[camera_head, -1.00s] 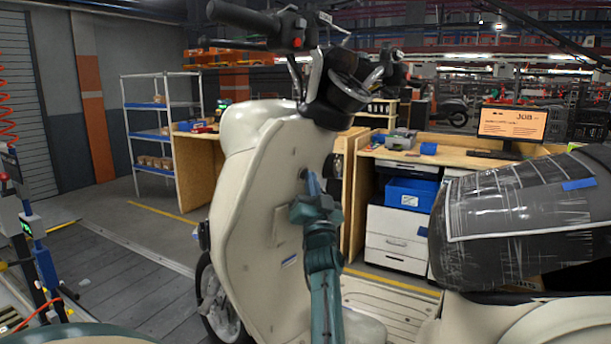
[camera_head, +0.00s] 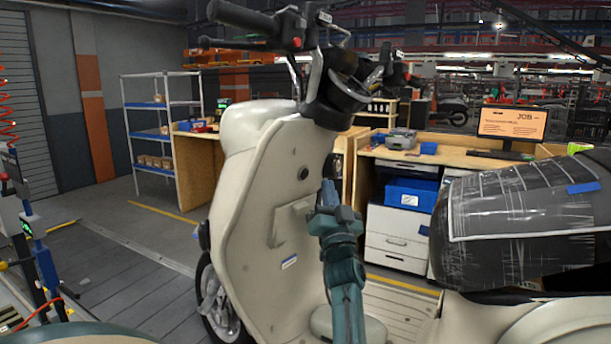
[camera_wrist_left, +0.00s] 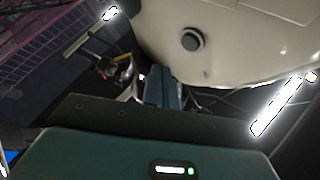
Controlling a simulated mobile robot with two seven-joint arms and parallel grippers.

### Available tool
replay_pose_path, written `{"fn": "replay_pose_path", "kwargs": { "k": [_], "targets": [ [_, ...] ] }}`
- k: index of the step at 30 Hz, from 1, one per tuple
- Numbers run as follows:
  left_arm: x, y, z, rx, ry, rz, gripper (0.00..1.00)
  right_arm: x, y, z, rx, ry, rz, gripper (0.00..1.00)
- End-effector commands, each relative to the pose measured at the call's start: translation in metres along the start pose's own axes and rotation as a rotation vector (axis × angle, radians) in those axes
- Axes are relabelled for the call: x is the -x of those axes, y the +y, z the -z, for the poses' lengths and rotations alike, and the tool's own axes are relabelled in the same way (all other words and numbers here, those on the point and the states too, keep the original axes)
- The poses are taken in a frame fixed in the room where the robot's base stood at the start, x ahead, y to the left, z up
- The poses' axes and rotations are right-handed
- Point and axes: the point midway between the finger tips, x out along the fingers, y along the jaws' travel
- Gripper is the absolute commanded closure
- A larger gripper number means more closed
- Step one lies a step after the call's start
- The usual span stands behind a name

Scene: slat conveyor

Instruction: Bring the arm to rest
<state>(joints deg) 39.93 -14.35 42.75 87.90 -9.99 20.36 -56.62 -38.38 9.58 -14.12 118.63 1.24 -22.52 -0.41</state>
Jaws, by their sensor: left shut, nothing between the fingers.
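My left gripper (camera_head: 328,190) is shut and empty in the head view, its arm coming up from the bottom. It stands in front of the scooter's cream leg shield (camera_head: 262,210), to the right of a round dark lock (camera_head: 304,174) on the panel. In the left wrist view the shut fingers (camera_wrist_left: 163,88) point toward the scooter, and the dark round lock (camera_wrist_left: 191,40) shows on the cream panel above them. The fingertips look apart from the panel. My right gripper is not in view.
The scooter's wrapped seat (camera_head: 535,220) fills the right side. Behind stand a workbench with a blue bin (camera_head: 411,193), a monitor (camera_head: 512,124) and a shelf rack (camera_head: 160,133). Handlebars (camera_head: 290,30) rise above the panel.

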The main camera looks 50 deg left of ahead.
Motion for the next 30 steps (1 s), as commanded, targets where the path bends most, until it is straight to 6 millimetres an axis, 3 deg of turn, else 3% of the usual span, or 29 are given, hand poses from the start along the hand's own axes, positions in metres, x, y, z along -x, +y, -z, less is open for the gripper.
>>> {"fn": "replay_pose_path", "kwargs": {
  "k": [7,30],
  "targets": [
    [0.0115,0.0083,0.0081,-0.001,0.000,-0.001,1.00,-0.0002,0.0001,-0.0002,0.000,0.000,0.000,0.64],
    [0.0114,0.0083,0.0082,-0.001,0.000,0.000,1.00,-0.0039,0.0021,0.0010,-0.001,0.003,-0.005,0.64]
  ]
}}
